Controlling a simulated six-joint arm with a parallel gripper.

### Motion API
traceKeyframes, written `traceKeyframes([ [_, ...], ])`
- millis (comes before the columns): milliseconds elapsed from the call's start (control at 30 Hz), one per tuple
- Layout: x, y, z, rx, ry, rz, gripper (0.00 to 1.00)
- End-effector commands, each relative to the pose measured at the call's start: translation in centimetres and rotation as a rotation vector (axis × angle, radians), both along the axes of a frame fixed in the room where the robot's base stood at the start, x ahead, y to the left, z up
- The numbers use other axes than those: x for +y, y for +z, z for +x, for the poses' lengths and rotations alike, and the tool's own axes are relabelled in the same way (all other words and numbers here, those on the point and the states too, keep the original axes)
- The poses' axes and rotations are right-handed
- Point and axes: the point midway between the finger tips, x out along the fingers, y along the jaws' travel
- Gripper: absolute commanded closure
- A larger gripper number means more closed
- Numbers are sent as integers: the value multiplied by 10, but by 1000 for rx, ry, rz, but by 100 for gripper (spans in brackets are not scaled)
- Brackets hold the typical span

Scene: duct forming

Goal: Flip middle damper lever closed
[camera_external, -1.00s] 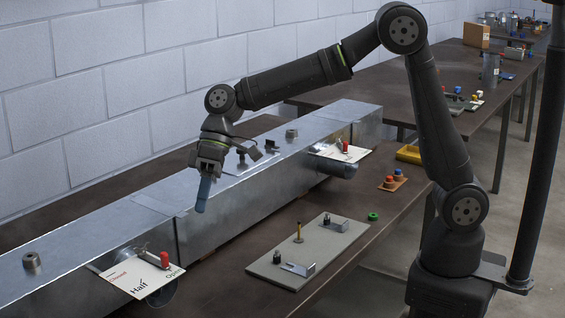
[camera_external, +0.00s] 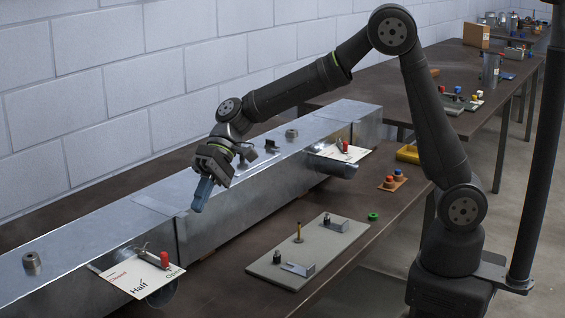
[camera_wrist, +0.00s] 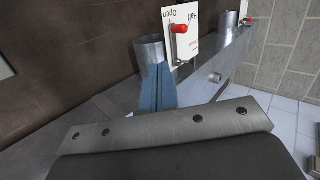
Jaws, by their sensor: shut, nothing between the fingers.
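My gripper (camera_external: 203,194), with blue fingers, is shut and empty, angled downward over the front edge of the long metal duct (camera_external: 160,208). In the external view a near white damper plate (camera_external: 128,282) reads closed, half and open; its red-tipped lever (camera_external: 165,260) lies toward the open side. A farther plate (camera_external: 326,152) has another red-tipped lever (camera_external: 345,146). In the wrist view the blue fingers (camera_wrist: 156,90) overlap a metal cylinder below a plate with a red lever (camera_wrist: 180,28); a second red lever (camera_wrist: 247,21) stands beyond. I cannot tell which is the middle one.
A grey board (camera_external: 318,232) with small brackets and a peg lies on the table in front of the duct. A green ring (camera_external: 373,216), a block with coloured knobs (camera_external: 392,183) and a yellow tray (camera_external: 408,153) lie to the right. A wall stands behind.

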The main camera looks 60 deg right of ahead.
Motion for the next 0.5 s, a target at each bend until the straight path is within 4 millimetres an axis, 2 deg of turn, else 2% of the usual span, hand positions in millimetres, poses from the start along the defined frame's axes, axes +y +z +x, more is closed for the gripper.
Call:
traceKeyframes([
  [400,65,-59,-12,2,3,-1,100],
  [500,81,-55,-14,0,3,0,100],
])
